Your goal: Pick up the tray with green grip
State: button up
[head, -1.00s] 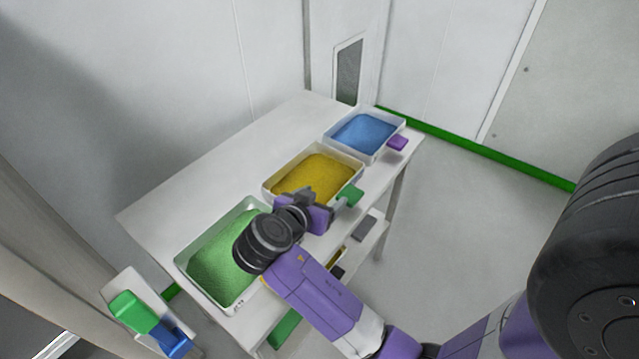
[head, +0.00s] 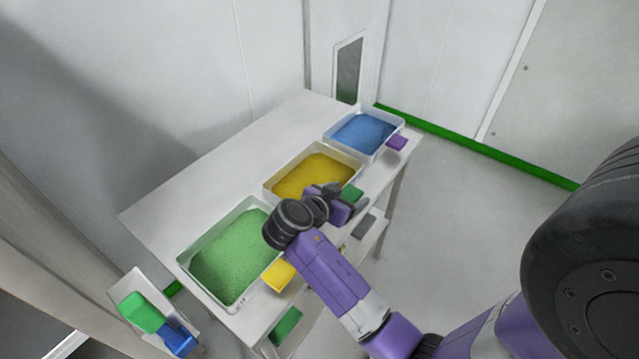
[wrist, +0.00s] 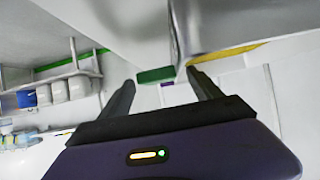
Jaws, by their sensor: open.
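The tray with green grip (head: 271,190) is the middle white tray on the table, filled with yellow powder. Its green grip (head: 352,194) sticks out from the tray's right-hand side. My gripper (head: 343,206) is open at this grip, and my wrist hides part of the tray's near side. In the wrist view the green grip (wrist: 155,75) appears between the two open fingers, near their tips. I cannot tell whether a finger touches it.
A tray of green powder (head: 184,266) with a yellow grip (head: 279,276) stands at the near left. A tray of blue powder (head: 372,157) with a purple grip (head: 397,143) stands at the far end. The table (head: 160,208) is bare along its left side.

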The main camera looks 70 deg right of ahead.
jog(key=shift+c, duration=0.4)
jog(key=shift+r, duration=0.1)
grip_shut()
notch_tip(320, 180, up, 20)
dwell(0.4)
dwell(0.4)
